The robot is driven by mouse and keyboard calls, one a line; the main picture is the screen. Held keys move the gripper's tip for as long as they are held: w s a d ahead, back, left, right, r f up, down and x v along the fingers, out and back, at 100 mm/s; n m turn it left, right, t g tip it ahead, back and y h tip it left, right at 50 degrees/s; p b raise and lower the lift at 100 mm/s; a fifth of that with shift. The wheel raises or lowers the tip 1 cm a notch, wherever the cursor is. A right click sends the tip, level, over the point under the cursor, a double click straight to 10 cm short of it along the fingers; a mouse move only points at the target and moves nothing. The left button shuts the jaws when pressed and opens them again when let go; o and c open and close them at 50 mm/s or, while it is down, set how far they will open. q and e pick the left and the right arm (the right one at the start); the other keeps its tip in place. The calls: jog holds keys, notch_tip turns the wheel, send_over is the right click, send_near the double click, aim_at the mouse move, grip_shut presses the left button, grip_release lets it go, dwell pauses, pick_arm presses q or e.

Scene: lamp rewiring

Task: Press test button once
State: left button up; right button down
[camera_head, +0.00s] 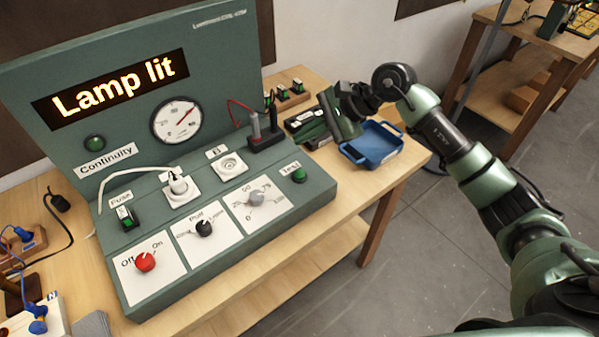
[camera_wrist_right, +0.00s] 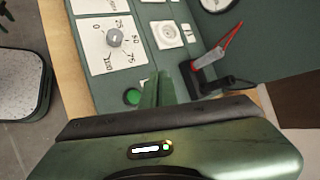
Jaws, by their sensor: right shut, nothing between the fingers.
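The test button (camera_head: 299,175) is a round green knob at the right end of the green console (camera_head: 318,196), beside the label "Test". It also shows in the right wrist view (camera_wrist_right: 132,97), just left of my fingers. My right gripper (camera_head: 305,126) is shut and empty, behind and above the button, near the console's right end. In the right wrist view its closed fingers (camera_wrist_right: 158,88) appear beside the button, apart from it in the picture; their height above the console is hard to tell. The display (camera_head: 118,88) reads "Lamp lit". My left gripper is not in view.
A black holder with red and dark probes (camera_head: 265,138) stands behind the button. A blue tray (camera_head: 371,145) sits on the wooden table at right. A white plug (camera_head: 178,185) is in the left socket. A red knob (camera_head: 145,261) is at front left.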

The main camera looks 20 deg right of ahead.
jog(key=shift+f, duration=0.15)
jog(key=b, duration=0.1)
send_over(304, 174)
notch_tip(304, 174, down, 6)
jog(key=shift+w+r, duration=0.1)
jog(key=shift+r, duration=0.15)
notch_tip(304, 174, down, 2)
jog(key=b, duration=0.2)
jog(key=shift+f+b, duration=0.2)
jog(key=shift+b, duration=0.15)
jog(key=shift+f+b, duration=0.35)
dwell(1.2)
jog(key=shift+f+b, duration=0.4)
jog(key=shift+b, duration=0.35)
